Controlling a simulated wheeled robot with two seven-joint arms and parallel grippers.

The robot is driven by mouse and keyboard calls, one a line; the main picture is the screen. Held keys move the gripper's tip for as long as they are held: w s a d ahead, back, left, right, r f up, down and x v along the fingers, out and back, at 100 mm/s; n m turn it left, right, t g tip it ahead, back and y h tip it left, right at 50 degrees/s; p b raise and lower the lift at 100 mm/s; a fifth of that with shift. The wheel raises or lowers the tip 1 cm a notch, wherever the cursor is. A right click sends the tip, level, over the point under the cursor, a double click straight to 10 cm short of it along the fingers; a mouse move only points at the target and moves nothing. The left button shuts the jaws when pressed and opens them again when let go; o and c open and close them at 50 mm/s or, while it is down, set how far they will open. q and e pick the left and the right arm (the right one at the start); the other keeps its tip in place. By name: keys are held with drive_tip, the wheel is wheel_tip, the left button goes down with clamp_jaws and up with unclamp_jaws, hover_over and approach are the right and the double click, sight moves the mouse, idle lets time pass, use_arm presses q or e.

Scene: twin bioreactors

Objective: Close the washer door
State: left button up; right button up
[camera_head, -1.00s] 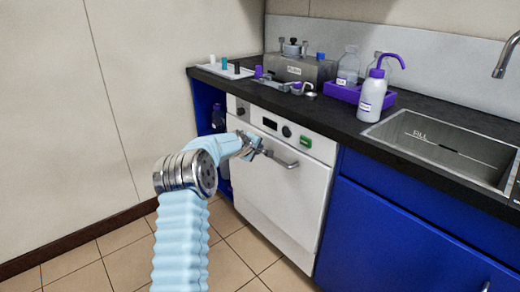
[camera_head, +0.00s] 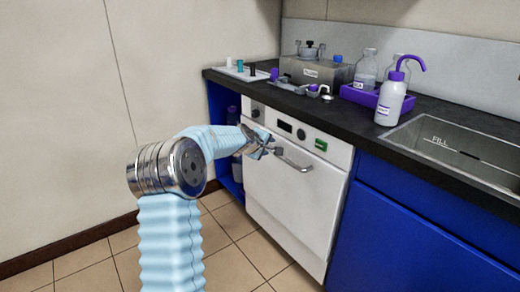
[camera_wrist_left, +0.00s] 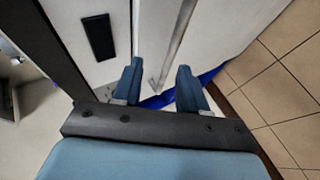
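The washer door (camera_head: 288,205) is the white front panel below the control strip in the head view. It stands upright and looks flush or nearly flush with the machine; I cannot tell if a small gap remains. Its metal bar handle (camera_head: 300,166) runs across the top of the door. My left gripper (camera_head: 277,150) is at the left end of this handle. In the left wrist view its two blue fingers (camera_wrist_left: 158,82) are spread apart. The handle bar (camera_wrist_left: 178,42) shows beyond them, its end appearing between the fingertips; contact is unclear. My right gripper is out of view.
Above the washer is a dark countertop (camera_head: 345,122) with a metal box (camera_head: 313,72), a purple tray (camera_head: 360,95) and a wash bottle (camera_head: 391,100). A sink (camera_head: 470,150) and blue cabinet (camera_head: 400,230) are to the right. Tiled floor (camera_head: 225,270) in front is clear.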

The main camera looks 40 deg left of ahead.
use_arm(q)
drive_tip(key=shift+a+v, duration=0.15)
drive_tip(key=shift+v, duration=1.2)
drive_tip(key=shift+a+v, duration=0.1)
drive_tip(key=shift+v, duration=1.25)
drive_tip(key=shift+s+f, duration=0.2)
drive_tip(key=shift+f, duration=0.05)
